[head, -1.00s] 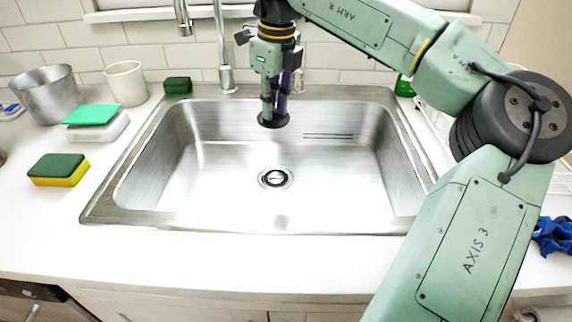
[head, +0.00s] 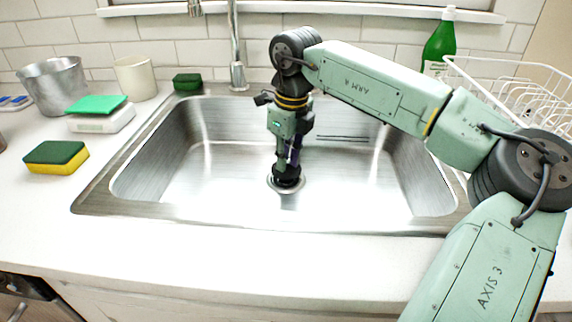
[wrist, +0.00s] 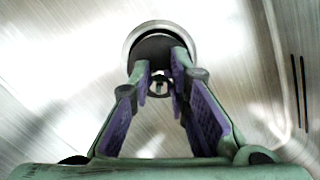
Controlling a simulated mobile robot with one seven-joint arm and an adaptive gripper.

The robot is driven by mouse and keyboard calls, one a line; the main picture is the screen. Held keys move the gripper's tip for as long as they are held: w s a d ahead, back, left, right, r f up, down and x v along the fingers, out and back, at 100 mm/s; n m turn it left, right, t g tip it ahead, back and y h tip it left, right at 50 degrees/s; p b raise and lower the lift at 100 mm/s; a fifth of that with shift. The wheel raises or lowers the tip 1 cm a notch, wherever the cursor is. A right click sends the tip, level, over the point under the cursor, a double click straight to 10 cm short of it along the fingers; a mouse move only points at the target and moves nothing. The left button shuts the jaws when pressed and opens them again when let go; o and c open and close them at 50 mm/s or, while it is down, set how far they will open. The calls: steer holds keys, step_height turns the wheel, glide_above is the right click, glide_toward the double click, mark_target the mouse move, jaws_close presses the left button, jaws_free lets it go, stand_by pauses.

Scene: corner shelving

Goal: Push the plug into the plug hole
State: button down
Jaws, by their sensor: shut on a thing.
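My gripper (head: 289,161) points down inside the steel sink and is shut on the black round plug (head: 285,179). The plug is at the plug hole (head: 289,189), whose metal rim shows around the plug's lower edge. In the wrist view, my gripper's fingers (wrist: 160,76) close on the plug's small upright part. The black disc of the plug (wrist: 153,46) covers most of the hole, and the bright rim (wrist: 160,25) shows as a crescent beyond it. I cannot tell whether the plug is seated or slightly above the hole.
The sink basin (head: 190,165) is otherwise empty. The faucet (head: 236,60) stands behind it. A yellow-green sponge (head: 57,158), a metal pot (head: 54,85) and a cup (head: 135,78) are on the left counter. A dish rack (head: 510,90) and green bottle (head: 439,42) are at the right.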

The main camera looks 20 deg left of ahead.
mark_target(290, 170)
steer(key=shift+f, duration=1.15)
steer(key=shift+f, duration=0.2)
steer(key=c, duration=1.5)
jaws_free()
steer(key=shift+r, duration=0.1)
steer(key=r, duration=0.4)
steer(key=d+r, duration=0.1)
steer(key=r, duration=0.7)
steer(key=shift+s+d+r, duration=0.1)
steer(key=shift+s+d, duration=0.05)
steer(key=shift+s, duration=0.2)
